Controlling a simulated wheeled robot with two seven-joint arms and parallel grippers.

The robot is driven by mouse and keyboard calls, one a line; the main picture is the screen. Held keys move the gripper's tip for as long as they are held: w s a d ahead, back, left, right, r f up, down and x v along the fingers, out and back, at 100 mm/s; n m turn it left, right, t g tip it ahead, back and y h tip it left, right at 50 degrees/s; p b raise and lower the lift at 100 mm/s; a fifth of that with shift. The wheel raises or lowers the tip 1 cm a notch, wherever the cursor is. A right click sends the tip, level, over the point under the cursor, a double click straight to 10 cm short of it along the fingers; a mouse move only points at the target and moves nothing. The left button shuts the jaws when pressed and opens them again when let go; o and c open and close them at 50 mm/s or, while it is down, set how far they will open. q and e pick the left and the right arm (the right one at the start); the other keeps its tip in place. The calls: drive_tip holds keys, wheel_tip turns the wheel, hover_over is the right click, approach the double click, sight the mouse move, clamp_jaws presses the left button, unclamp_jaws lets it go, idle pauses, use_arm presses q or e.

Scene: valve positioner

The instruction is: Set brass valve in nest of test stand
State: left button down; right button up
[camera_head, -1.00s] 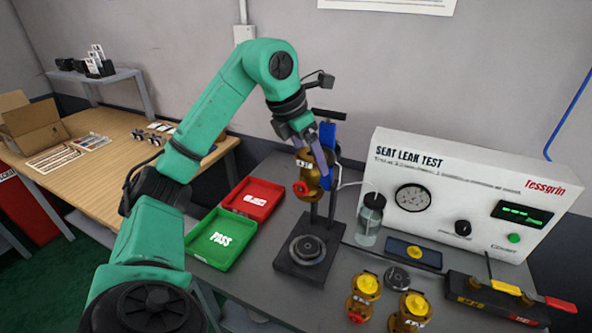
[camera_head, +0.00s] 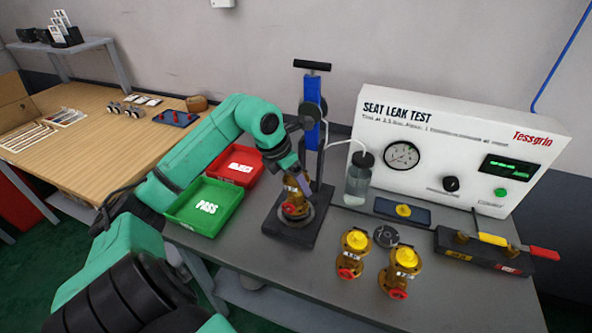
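The brass valve (camera_head: 295,208) is upright at the round nest (camera_head: 284,221) on the black base of the test stand (camera_head: 312,135). It covers most of the nest, and I cannot tell whether it is fully seated. My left gripper (camera_head: 294,180) comes down from above with its fingers around the valve's yellow top and appears shut on it; the fingertips are partly hidden. My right gripper is not in view.
Two more brass valves (camera_head: 353,253) (camera_head: 402,272) stand at the front right. The white seat leak tester (camera_head: 450,150) and a bottle (camera_head: 358,181) are behind. The green PASS tray (camera_head: 205,207) and a red tray (camera_head: 240,165) lie left of the stand.

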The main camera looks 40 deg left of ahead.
use_arm(q)
drive_tip(key=shift+r, duration=0.1)
unclamp_jaws()
drive_tip(key=shift+s+d+r, duration=0.1)
drive_tip(key=shift+s+r, duration=0.1)
drive_tip(key=shift+r, duration=0.15)
drive_tip(key=b+v, duration=0.2)
drive_tip(key=v, duration=0.9)
drive_tip(key=shift+r, duration=0.25)
